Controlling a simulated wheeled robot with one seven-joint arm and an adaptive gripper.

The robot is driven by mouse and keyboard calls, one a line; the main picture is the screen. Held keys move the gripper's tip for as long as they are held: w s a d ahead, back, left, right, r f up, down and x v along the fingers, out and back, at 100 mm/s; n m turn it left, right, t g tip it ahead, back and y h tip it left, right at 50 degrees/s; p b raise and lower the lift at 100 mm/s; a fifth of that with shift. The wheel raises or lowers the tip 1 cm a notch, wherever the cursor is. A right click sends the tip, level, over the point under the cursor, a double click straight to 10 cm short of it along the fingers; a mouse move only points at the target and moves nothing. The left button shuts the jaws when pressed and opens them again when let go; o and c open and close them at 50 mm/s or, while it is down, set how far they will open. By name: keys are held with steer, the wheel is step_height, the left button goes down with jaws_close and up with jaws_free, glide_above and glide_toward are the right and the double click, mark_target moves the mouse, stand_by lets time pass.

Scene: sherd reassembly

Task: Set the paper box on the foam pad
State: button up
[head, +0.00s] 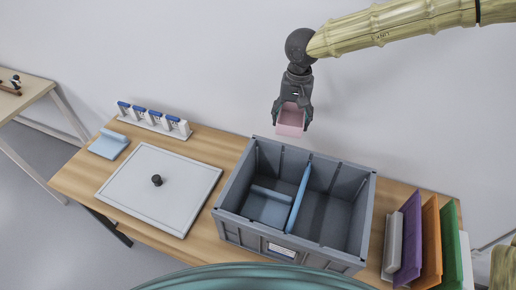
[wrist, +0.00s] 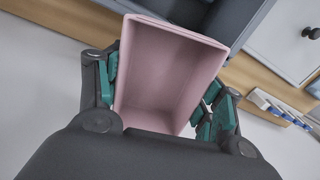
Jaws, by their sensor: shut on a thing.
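My gripper (head: 291,112) is shut on a pink box (head: 290,124), which I take as the paper box. It is held in the air above the back edge of a grey crate (head: 289,245). In the wrist view, the pink box (wrist: 165,80) sits between the green-padded fingers, its open side and empty inside facing the camera. A similar light blue piece (head: 108,147) lies at the table's left end. I cannot tell which is the foam pad.
A blue divider (head: 299,195) splits the crate; its right compartment looks empty. A pale lid with a black knob (head: 160,190) lies left of it. A blue-topped rack (head: 153,122) stands behind. Upright purple (head: 409,240), orange (head: 431,243) and green (head: 451,245) panels stand at right.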

steer(key=s+a+r+n+p, duration=0.1)
steer(key=s+a+n+p, duration=0.3)
steer(key=s+n+p, duration=0.4)
steer(key=n+p, duration=0.7)
steer(key=n, duration=0.1)
glide_above(266, 212)
steer(key=shift+w+d+f+b, duration=0.1)
steer(key=shift+f+b, duration=4.7)
steer(key=shift+f, duration=5.35)
steer(key=shift+f, duration=0.15)
steer(key=o, duration=1)
